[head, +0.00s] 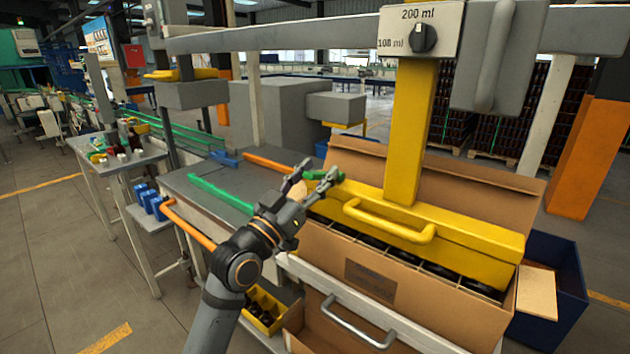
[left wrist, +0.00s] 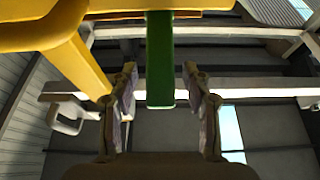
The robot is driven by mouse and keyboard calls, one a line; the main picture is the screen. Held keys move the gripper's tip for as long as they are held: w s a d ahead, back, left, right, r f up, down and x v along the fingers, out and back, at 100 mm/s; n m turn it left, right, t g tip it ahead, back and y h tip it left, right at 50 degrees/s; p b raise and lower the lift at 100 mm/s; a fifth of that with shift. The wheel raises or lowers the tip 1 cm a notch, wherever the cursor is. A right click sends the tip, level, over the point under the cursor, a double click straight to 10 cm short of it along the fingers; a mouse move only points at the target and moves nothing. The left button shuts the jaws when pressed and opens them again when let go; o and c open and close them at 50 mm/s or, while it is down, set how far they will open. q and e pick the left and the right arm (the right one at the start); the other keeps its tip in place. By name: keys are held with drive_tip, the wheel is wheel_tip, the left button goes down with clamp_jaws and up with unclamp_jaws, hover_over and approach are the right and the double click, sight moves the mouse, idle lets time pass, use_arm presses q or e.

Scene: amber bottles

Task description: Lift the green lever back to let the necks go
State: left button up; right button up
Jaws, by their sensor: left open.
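The green lever (head: 316,174) sticks out at the left end of the yellow gripping head (head: 460,234). In the left wrist view the lever (left wrist: 160,58) hangs down between my two fingers, with a gap on both sides. My left gripper (head: 318,178) is open around the lever's end; its fingers also show in the left wrist view (left wrist: 160,84). The yellow head with its front handle (head: 390,222) sits over an open cardboard box (head: 400,284). Dark bottle tops (head: 437,270) show in the box's cells below the head. The necks' hold is hidden. My right gripper is out of view.
A yellow post (head: 409,130) rises from the head to a dial panel (head: 421,30) and grey rail. A grey table (head: 215,180) stands left of the box. A blue bin (head: 567,290) is at right. A grey drawer handle (head: 357,322) is below the box.

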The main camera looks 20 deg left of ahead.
use_arm(q)
clamp_jaws()
idle(0.3)
